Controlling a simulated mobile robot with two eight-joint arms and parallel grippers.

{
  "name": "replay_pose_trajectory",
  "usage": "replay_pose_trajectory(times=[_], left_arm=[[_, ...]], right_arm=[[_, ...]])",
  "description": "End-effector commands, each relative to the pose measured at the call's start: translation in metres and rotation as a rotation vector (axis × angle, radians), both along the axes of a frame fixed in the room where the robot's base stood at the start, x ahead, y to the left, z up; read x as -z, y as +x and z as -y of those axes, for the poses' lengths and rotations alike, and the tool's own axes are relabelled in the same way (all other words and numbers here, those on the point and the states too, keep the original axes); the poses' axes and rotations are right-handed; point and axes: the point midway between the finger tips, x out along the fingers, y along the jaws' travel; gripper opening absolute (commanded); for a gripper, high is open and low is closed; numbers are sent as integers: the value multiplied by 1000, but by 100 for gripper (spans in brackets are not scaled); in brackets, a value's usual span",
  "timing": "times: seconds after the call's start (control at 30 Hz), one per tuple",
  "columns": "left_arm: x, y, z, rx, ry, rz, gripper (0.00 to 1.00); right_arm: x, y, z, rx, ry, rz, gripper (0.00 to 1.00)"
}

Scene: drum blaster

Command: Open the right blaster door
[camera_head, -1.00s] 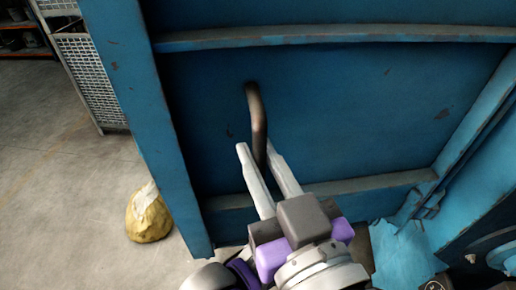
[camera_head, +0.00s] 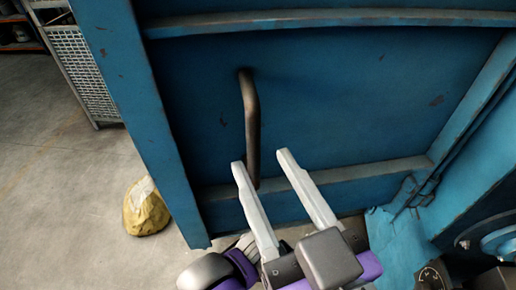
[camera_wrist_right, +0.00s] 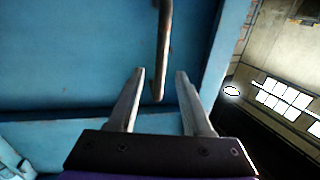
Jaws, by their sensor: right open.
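The blue blaster door (camera_head: 340,100) fills most of the head view, with ribs across it and a frame edge at its left. A dark bent bar handle (camera_head: 251,125) stands upright on the door panel; it also shows in the right wrist view (camera_wrist_right: 163,50). My right gripper (camera_head: 262,158) is open and empty, below and slightly right of the handle in the head view. In the right wrist view the handle's lower end lies between the fingertips (camera_wrist_right: 160,73) in the picture, with gaps on both sides. I cannot tell the depth between them. My left gripper is not in view.
A yellow sack (camera_head: 146,208) lies on the grey floor (camera_head: 60,170) left of the door. A wire mesh cage (camera_head: 84,72) stands farther back. Blue machine parts (camera_head: 475,185) close off the right side. The floor at left is mostly clear.

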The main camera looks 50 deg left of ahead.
Motion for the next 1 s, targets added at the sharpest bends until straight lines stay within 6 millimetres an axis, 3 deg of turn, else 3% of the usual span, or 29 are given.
replay_pose_trajectory(times=[0.1,0.3,1.0], left_arm=[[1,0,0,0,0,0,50],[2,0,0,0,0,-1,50],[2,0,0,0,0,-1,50]], right_arm=[[0,-6,16,0,0,0,50],[0,-11,28,0,0,0,50],[0,-11,29,0,0,0,50]])
